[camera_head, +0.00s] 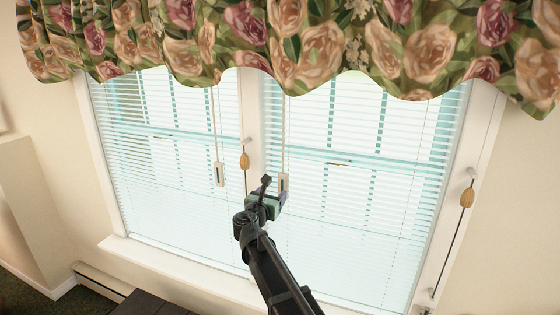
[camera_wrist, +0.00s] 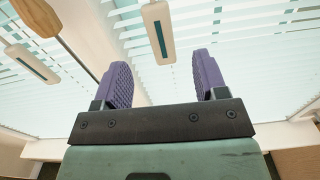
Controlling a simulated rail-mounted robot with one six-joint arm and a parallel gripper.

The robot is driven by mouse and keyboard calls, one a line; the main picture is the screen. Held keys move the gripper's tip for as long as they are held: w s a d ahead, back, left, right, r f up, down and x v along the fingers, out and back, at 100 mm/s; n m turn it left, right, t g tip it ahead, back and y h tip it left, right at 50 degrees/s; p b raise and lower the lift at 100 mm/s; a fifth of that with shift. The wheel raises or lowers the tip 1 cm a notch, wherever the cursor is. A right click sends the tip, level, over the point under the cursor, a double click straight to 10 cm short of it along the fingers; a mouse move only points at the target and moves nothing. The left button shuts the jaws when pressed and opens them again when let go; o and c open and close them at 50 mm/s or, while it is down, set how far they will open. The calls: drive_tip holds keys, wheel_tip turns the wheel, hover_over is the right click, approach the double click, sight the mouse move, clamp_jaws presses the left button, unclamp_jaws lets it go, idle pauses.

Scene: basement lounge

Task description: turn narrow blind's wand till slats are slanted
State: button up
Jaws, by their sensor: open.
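A double window has a narrower blind (camera_head: 165,185) on the left and a wider blind (camera_head: 375,210) on the right. Both have pale, roughly level slats with light gaps between them. A cord with a flat, slotted whitish pull (camera_head: 219,174) hangs before the left blind; this pull also shows at left in the wrist view (camera_wrist: 32,62). A similar pull (camera_head: 284,183) hangs before the right blind. My gripper (camera_head: 268,190) is beside the right pull, open and empty. In the wrist view that pull (camera_wrist: 158,30) lies beyond the gap between my purple fingers (camera_wrist: 160,75), apart from them.
A wooden tassel (camera_head: 245,161) hangs by the centre post, close to my gripper; it shows large at upper left in the wrist view (camera_wrist: 37,17). Another tassel (camera_head: 467,197) hangs at the right frame. A floral valance (camera_head: 300,45) covers the top. A sill (camera_head: 180,275) runs below.

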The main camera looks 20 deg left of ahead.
sight(282, 181)
drive_tip(key=w, duration=1.1)
drive_tip(key=shift+a, duration=0.2)
drive_tip(key=shift+s, duration=0.1)
drive_tip(key=c, duration=0.9)
